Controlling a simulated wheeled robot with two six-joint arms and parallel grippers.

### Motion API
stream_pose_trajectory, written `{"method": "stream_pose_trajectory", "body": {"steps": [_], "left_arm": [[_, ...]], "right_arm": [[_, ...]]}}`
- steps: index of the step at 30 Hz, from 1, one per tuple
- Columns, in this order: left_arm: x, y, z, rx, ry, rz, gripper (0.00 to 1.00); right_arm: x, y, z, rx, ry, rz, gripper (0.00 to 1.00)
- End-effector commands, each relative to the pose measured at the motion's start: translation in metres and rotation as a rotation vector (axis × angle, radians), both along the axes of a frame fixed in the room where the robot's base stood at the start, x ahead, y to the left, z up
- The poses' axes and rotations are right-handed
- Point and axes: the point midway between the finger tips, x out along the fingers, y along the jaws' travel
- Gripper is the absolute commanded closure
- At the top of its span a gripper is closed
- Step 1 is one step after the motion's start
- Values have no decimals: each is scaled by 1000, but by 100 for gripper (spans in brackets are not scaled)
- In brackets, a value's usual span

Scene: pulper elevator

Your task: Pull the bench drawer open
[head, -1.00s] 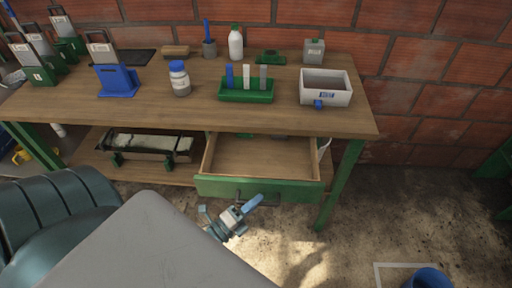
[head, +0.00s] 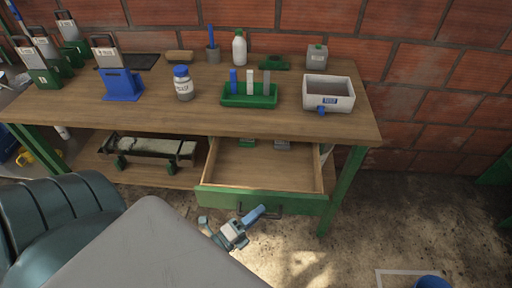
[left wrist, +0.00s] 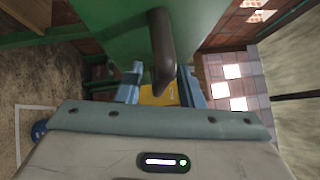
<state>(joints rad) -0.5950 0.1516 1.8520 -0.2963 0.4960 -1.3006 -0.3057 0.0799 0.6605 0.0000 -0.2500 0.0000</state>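The bench drawer (head: 262,202) has a green front and a wooden inside, and it stands well out from under the bench top in the head view. Its dark handle (head: 262,210) is on the front. My left gripper (head: 236,222) is right at the drawer front, beside the handle. In the left wrist view the handle (left wrist: 163,50) hangs down toward the gap between my two blue fingers, which stand apart. I cannot tell whether they touch it. My right gripper is not in view.
The wooden bench (head: 180,115) carries a green tray (head: 250,100), a white bin (head: 328,95), a bottle (head: 183,85) and a blue holder (head: 120,85). A green bench leg (head: 343,190) stands right of the drawer. The floor to the right is mostly clear.

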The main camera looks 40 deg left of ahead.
Motion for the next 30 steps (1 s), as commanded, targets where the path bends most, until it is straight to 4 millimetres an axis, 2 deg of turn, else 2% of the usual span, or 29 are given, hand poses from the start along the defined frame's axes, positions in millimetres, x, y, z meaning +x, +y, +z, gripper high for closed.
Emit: {"method": "stream_pose_trajectory", "body": {"steps": [4, 7, 15, 21, 30], "left_arm": [[-5, 1, -2, 1, 2, -1, 66], [-16, 4, -5, 1, 3, -2, 66], [-68, 17, -13, 0, 3, -2, 66], [-96, 24, -16, 1, 3, -1, 66], [-104, 26, -15, 0, 0, 0, 66]], "right_arm": [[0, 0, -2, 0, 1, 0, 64], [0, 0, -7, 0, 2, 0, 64], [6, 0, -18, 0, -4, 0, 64], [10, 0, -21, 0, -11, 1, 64], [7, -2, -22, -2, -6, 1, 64]]}}
